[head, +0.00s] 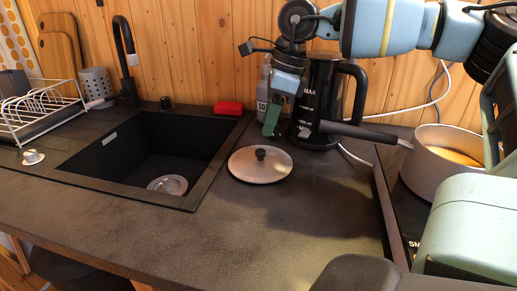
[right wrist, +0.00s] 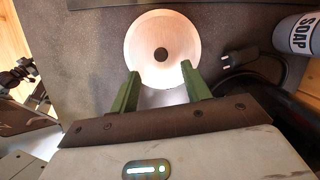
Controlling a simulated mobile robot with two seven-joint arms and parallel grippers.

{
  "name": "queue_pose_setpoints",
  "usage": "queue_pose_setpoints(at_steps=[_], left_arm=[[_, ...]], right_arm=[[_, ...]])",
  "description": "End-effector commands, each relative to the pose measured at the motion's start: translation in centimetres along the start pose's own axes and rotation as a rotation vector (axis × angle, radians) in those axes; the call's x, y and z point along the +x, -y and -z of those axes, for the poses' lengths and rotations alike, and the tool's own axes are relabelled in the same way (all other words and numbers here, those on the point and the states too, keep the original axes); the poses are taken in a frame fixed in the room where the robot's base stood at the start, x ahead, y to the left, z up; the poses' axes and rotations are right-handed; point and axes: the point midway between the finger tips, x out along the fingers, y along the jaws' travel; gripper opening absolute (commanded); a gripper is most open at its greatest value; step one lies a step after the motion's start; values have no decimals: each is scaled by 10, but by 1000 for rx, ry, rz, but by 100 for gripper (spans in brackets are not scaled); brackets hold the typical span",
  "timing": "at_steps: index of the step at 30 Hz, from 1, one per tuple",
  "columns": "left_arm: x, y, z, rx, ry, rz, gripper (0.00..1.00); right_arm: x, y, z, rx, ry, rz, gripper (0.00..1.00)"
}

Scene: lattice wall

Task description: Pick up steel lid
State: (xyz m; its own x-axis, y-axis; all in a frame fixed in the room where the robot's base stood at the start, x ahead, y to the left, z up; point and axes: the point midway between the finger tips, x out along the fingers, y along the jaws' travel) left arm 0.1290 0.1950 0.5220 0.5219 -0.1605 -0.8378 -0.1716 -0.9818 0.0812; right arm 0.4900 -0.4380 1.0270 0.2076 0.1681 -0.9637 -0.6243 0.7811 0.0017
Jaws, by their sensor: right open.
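The steel lid (head: 260,165) is a round, shiny disc with a black knob. It lies flat on the dark countertop, just right of the sink. It also shows in the right wrist view (right wrist: 161,28), with its black knob near the middle. My right gripper (head: 272,128) is above and behind the lid in the head view, in front of the kettle. In the right wrist view its two green fingers (right wrist: 162,80) are spread apart with nothing between them, and the lid shows beyond the tips. My left gripper is not in view.
A black kettle (head: 321,108) and a soap bottle (head: 263,90) stand behind the lid. A red sponge (head: 229,108) lies at the sink's (head: 150,150) back edge. A pot (head: 443,160) with a long handle is at the right. The counter in front of the lid is clear.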

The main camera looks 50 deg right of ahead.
Motion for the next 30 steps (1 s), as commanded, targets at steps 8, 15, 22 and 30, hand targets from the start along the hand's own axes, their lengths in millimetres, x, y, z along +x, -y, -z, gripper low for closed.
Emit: queue_pose_setpoints(at_steps=[8,15,22,30], left_arm=[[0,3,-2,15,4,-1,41],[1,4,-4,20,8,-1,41],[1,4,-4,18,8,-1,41],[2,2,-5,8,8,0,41]], right_arm=[[6,0,0,0,-2,-1,48],[27,0,1,0,-1,-2,48],[39,1,3,0,-2,-2,48],[74,2,6,1,-3,-2,48]])
